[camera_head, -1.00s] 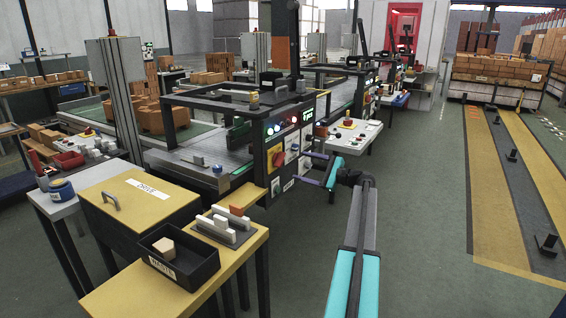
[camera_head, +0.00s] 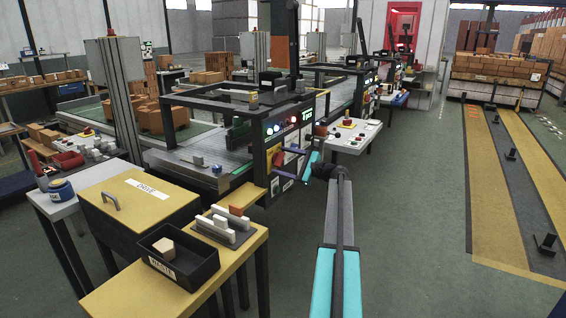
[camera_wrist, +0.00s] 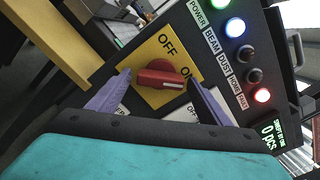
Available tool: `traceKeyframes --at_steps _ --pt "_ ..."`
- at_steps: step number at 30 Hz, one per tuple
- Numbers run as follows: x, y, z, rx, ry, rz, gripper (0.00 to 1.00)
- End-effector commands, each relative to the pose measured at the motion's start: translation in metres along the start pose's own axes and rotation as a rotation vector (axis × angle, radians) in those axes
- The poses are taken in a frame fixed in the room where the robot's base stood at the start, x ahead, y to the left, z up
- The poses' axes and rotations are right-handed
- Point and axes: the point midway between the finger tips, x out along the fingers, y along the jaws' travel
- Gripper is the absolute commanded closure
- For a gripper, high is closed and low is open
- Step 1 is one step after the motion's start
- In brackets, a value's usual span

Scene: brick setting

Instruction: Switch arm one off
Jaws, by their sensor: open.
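A red rotary switch (camera_wrist: 162,76) sits on a yellow plate (camera_wrist: 152,98) marked OFF and ON, on the dark control panel (camera_head: 284,160). In the wrist view its knob lies roughly crosswise, one end toward the ON label. My gripper (camera_wrist: 158,88) is open. Its two purple fingers stand on either side of the knob, with the tips apart from each other. Whether either finger touches the knob I cannot tell. In the head view my gripper (camera_head: 290,168) is in front of the panel, and my arm hides part of it.
The panel carries a row of lamps labelled POWER, BEAM, DUST and more (camera_wrist: 235,27), and a green display (camera_wrist: 270,128). A white control table (camera_head: 352,138) stands right of the panel. A yellow bench (camera_head: 190,292) is at the front left.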

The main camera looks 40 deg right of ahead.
Motion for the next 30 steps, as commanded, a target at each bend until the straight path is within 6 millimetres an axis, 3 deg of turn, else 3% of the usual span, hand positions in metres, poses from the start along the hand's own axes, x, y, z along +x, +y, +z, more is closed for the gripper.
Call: traceKeyframes --at_steps 4,11,20,30 --pt "0.0003 0.0003 0.0002 0.0 0.0 0.001 0.3" --pt "0.0006 0.0005 0.0005 0.0 -0.001 0.001 0.69" --pt "0.0009 0.0012 0.0002 -0.02 -0.002 0.002 0.69" --pt "0.0015 0.0024 -0.0014 -0.17 -0.002 0.002 0.69"
